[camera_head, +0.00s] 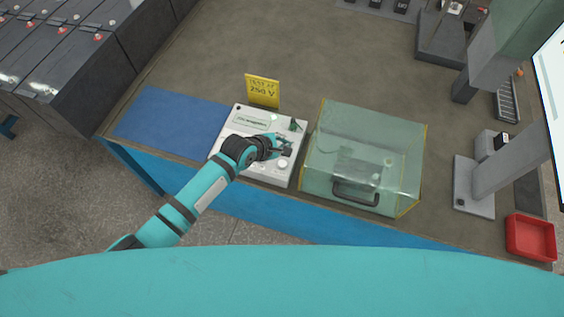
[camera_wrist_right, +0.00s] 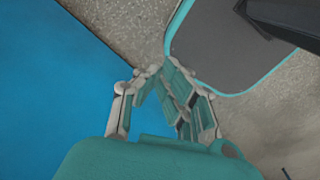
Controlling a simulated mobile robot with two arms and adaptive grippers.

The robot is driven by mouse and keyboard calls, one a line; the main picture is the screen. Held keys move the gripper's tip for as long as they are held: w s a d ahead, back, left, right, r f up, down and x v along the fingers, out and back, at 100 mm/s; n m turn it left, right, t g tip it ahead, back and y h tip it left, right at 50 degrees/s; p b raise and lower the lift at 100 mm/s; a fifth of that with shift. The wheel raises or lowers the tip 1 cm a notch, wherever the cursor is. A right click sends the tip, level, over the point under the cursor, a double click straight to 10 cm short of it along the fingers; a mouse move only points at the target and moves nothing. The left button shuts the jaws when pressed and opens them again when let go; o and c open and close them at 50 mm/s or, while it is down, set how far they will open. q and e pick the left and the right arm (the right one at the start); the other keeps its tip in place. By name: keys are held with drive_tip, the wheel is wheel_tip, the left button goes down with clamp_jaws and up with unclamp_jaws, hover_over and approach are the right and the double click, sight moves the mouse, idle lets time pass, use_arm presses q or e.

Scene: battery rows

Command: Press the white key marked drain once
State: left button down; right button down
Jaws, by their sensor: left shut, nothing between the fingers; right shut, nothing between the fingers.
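A white control panel (camera_head: 239,125) lies on the bench, with a small display window and some controls on its face. My left gripper (camera_head: 285,148) is over the right half of the panel, shut and empty. A round white key (camera_head: 282,163) shows just below its fingertips; I cannot read its marking. My gripper and wrist hide part of the panel's middle. I cannot tell whether the fingertips touch the panel. My right gripper (camera_wrist_right: 165,100) shows in the right wrist view, shut and empty, away from the panel, near a blue surface.
A transparent green cover (camera_head: 375,130) with a dark handle stands right of the panel. A yellow sign (camera_head: 262,90) stands behind it. A blue mat (camera_head: 170,120) lies to the left. A grey stand (camera_head: 473,187) and red tray (camera_head: 531,238) are at right. The bench behind is mostly clear.

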use_arm(q)
drive_tip(key=b, duration=0.8)
hover_over(284, 165)
wheel_tip(284, 165, down, 6)
drive_tip(key=shift+f, duration=0.25)
wheel_tip(284, 165, down, 2)
drive_tip(key=shift+f+b, duration=0.1)
drive_tip(key=shift+b, duration=0.35)
drive_tip(key=shift+f, duration=0.1)
idle(0.3)
